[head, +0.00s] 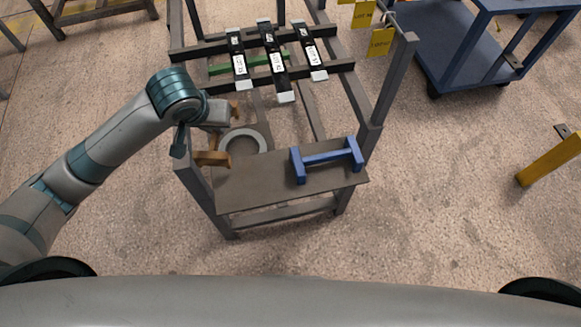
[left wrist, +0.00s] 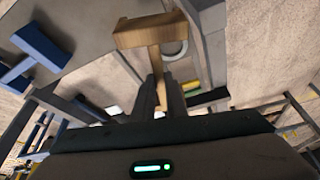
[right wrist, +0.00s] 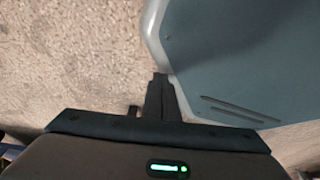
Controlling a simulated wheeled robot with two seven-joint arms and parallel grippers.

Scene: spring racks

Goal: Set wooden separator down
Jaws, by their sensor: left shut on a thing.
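The wooden separator (head: 213,158) is a light brown piece with a wide block at each end and a thin bar between. My left gripper (head: 213,133) is shut on its middle bar, at the left end of the rack's lower shelf (head: 262,190). In the left wrist view the separator's near block (left wrist: 145,32) and bar show between the two dark fingers (left wrist: 165,95). I cannot tell whether the separator touches the shelf. My right gripper (right wrist: 160,97) shows only in the right wrist view, its fingers together and empty, away from the rack.
A blue separator (head: 328,158) stands on the right of the shelf. A grey ring (head: 243,142) lies beside the wooden one. Several black labelled bars (head: 273,62) rest on the upper rails. A rack post (head: 390,80) rises at right. The shelf's front middle is clear.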

